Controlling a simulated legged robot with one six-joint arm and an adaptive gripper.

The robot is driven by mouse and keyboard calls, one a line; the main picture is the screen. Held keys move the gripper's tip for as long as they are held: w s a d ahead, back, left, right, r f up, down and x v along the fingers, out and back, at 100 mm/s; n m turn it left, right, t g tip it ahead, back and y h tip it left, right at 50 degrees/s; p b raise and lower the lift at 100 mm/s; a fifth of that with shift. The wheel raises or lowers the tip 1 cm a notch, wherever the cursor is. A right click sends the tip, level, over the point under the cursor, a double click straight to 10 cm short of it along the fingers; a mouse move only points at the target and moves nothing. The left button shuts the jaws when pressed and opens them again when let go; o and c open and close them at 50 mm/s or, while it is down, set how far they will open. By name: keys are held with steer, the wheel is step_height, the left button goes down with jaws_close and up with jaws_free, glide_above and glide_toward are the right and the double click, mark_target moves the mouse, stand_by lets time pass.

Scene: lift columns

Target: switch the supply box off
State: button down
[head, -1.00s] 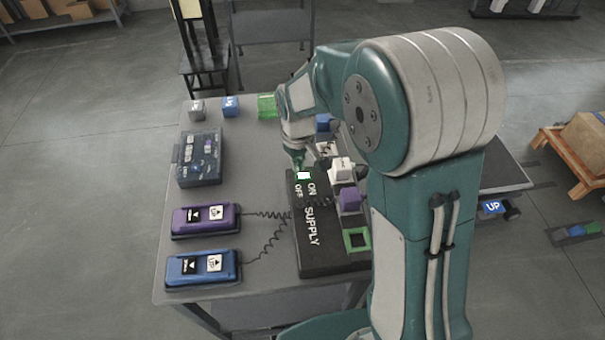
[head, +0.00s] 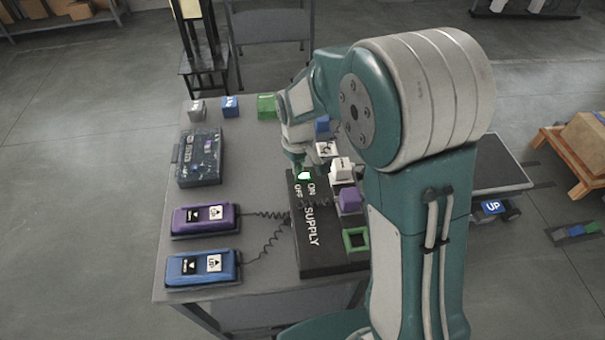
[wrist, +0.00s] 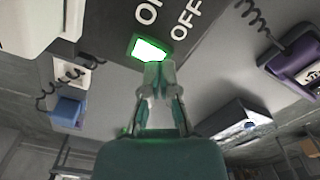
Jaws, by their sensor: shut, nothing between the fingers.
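The black supply box (head: 318,240) lies on the table, with white SUPPLY, ON and OFF lettering. A switch (head: 304,175) glowing white and green sits at its far end, beside the lettering. In the wrist view the glowing switch (wrist: 150,50) has a green rim, with the supply box's dark top (wrist: 195,40) around it. My gripper (wrist: 158,68) is shut and empty, its fingertips at the edge of the switch. In the head view my gripper (head: 301,167) is at the switch and partly hides it. I cannot tell whether the tips touch it.
Purple (head: 205,219) and blue (head: 200,267) pendants with coiled cords lie left of the supply box. A dark case (head: 199,160) is farther back. Small coloured blocks stand at the table's far edge. White (head: 342,170) and purple (head: 350,200) plugs are close on the right.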

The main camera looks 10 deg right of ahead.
steer(key=shift+f, duration=0.45)
stand_by(0.3)
steer(key=shift+r, duration=3.55)
steer(key=shift+s+d+r, duration=0.1)
steer(key=shift+s+r, duration=0.05)
steer(key=shift+r, duration=0.1)
steer(key=s+d+r+m+t, duration=0.2)
steer(key=s+d+r, duration=0.1)
steer(key=s, duration=0.4)
steer(key=s+d+r+m+t, duration=0.1)
steer(key=s+d+r+m, duration=0.1)
steer(key=s+r, duration=0.3)
steer(key=s+d+r+m+t, duration=0.2)
steer(key=s+d+r, duration=0.2)
steer(key=s, duration=0.5)
steer(key=shift+r+t, duration=0.25)
steer(key=shift+t, duration=0.05)
